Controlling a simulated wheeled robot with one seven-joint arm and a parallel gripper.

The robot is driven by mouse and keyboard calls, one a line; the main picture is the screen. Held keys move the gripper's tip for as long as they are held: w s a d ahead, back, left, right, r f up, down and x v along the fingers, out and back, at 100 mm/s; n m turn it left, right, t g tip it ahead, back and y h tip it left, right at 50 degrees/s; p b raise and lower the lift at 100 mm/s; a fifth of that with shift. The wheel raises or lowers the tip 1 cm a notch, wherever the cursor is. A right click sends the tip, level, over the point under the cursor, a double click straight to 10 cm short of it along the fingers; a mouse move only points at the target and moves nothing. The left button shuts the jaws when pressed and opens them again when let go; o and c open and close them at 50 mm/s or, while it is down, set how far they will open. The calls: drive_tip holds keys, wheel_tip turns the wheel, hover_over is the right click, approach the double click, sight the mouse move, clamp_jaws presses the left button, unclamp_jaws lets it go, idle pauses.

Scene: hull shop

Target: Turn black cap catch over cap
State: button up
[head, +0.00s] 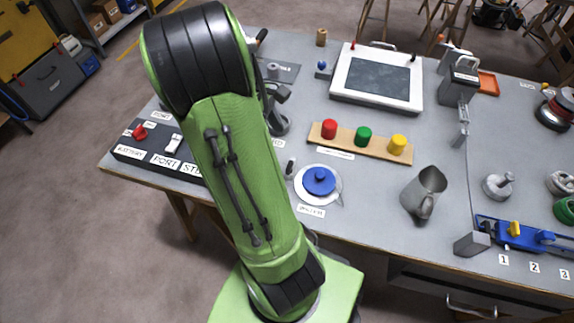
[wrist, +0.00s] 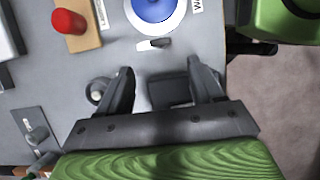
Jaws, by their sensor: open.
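A blue cap (head: 319,180) with a knob sits on a round white base (head: 303,195) near the table's front. It also shows at the top of the wrist view (wrist: 153,8). A small dark and pale catch (head: 290,168) stands just left of the base; in the wrist view this catch (wrist: 154,44) lies beside the base's edge, not over the blue cap. My gripper (wrist: 160,68) is open and empty, its fingertips short of the catch in the wrist picture. In the head view my arm hides most of the gripper.
A dark block (wrist: 170,92) and a round grey part (wrist: 97,90) show near my fingers. A wooden board (head: 347,143) with red, green and yellow knobs lies behind the base. Bare tabletop lies between the base and jug.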

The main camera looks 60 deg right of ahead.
sight(289, 165)
drive_tip(key=b+x, duration=0.4)
drive_tip(key=x, duration=0.6)
drive_tip(key=shift+f, duration=0.35)
drive_tip(key=shift+r, duration=0.1)
drive_tip(key=c, duration=1.1)
drive_tip(key=shift+o, duration=0.2)
